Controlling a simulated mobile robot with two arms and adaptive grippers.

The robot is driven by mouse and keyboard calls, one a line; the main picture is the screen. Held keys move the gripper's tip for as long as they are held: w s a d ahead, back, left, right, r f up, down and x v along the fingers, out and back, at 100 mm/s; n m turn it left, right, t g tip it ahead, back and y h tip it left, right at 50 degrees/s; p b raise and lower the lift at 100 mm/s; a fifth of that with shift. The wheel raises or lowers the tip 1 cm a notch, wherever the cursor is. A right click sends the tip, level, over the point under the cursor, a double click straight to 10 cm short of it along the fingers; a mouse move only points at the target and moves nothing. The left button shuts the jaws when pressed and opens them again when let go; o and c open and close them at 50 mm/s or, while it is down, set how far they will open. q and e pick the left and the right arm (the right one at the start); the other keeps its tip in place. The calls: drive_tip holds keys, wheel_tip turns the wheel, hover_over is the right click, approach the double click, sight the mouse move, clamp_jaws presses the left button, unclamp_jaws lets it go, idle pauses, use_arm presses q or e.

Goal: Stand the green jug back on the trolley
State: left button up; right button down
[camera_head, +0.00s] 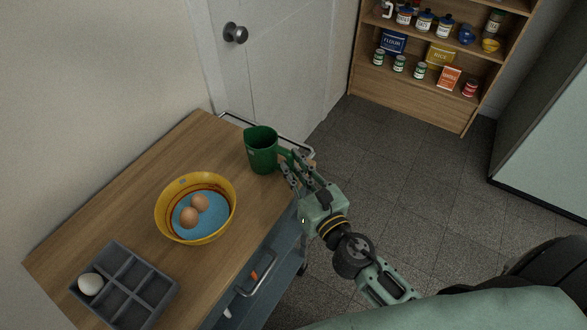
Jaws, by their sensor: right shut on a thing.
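The green jug (261,151) is upright at the far right end of the wooden trolley top (145,172). Its handle is on the right side, toward my right gripper. My right gripper (290,165) is shut on the jug's handle. The fingers partly hide the handle. I cannot tell whether the jug's base touches the trolley top or is slightly above it. My left gripper is not in view.
A yellow bowl (170,228) with two brown eggs stands mid-trolley. A grey divided tray (135,310) with one white egg is at the near left. A metal rail (292,140) edges the far end. A stocked shelf (420,93) stands beyond.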

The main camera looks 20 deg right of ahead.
drive_tip(key=shift+f, duration=0.2)
drive_tip(key=c, duration=1.7)
unclamp_jaws()
drive_tip(key=shift+r, duration=0.1)
drive_tip(key=shift+c, duration=0.2)
drive_tip(key=shift+r, duration=0.15)
drive_tip(key=s+d+b, duration=0.1)
drive_tip(key=s+b, duration=0.5)
drive_tip(key=s, duration=0.6)
drive_tip(key=shift+d, duration=0.3)
